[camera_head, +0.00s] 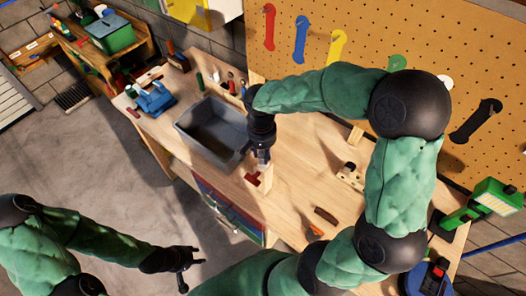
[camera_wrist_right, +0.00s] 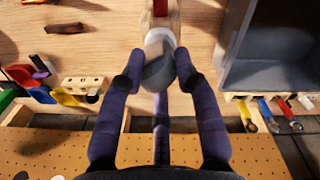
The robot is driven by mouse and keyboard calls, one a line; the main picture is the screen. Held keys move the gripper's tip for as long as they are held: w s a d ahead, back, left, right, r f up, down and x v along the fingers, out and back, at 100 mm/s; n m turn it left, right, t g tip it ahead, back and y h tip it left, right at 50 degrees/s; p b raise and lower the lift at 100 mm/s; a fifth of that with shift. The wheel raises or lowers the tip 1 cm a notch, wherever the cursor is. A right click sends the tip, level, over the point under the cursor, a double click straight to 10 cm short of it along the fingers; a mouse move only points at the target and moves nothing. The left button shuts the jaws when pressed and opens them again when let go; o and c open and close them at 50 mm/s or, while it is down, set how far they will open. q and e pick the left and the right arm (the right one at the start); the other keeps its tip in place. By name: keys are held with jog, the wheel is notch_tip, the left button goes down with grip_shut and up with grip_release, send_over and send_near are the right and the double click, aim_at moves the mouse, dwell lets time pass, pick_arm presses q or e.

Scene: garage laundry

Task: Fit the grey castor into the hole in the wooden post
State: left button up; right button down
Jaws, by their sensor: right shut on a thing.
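My right gripper (camera_wrist_right: 158,66) is shut on the grey castor (camera_wrist_right: 158,73), whose rounded grey body sits between the two fingers with a paler part toward the top of the picture. The wooden post (camera_wrist_right: 174,22) is just beyond the castor, with a red part on it. In the head view my right gripper (camera_head: 262,164) is directly above the post (camera_head: 268,180) near the bench's front edge. Whether the castor touches the post or is in its hole I cannot tell; the hole is hidden. My left gripper (camera_head: 188,266) is open and empty over the floor.
A grey bin (camera_head: 190,137) stands on the bench left of the post. A blue tool (camera_head: 152,98) lies further left. A wooden block with holes (camera_head: 349,176) and a dark brown piece (camera_head: 326,216) lie to the right. A pegboard (camera_head: 376,42) rises behind.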

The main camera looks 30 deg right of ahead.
jog(key=shift+f, duration=0.15)
jog(key=c, duration=0.8)
grip_release()
notch_tip(320, 180, up, 12)
jog(key=shift+w+a+r, duration=0.1)
jog(key=shift+w+a, duration=0.05)
dwell(0.4)
